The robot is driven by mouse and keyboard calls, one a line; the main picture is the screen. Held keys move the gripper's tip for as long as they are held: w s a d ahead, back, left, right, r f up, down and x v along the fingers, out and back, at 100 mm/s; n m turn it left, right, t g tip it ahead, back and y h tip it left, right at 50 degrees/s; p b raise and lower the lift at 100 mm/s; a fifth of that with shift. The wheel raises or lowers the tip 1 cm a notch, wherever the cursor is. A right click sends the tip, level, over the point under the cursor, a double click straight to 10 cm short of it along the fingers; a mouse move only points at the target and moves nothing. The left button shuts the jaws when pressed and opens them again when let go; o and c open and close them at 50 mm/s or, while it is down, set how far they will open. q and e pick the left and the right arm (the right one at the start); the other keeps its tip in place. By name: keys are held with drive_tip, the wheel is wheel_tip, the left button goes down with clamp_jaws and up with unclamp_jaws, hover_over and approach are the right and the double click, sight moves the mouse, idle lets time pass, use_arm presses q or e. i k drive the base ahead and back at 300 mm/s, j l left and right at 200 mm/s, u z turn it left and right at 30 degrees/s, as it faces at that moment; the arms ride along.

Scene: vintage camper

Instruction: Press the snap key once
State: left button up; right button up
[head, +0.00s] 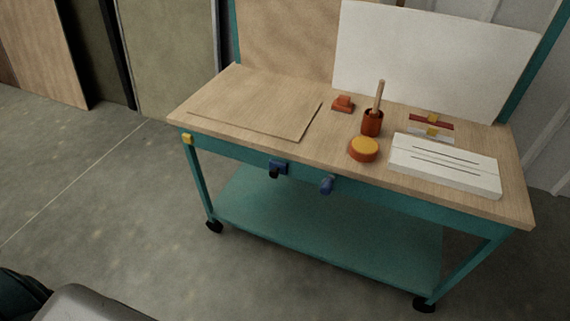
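No part is labelled as the snap key, and I cannot tell which thing it is. A round orange piece with a yellow top (364,148) sits near the front edge of the wooden bench top. A small stepped orange-red piece (343,104) sits further back, left of a red-brown cup (372,123) with a wooden stick standing in it. A small yellow piece (187,138) is at the bench's front left corner. Neither of my grippers is in view.
The workbench (230,85) has a teal frame, a lower shelf (320,225) and black casters. A thin wooden board (265,105) lies at left, a white slotted block (445,163) at right. Blue-black fittings (277,169) hang at the front. Grey floor (100,200) before the bench is clear.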

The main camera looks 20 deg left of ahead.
sight(188, 138)
drive_tip(key=u, duration=1.3)
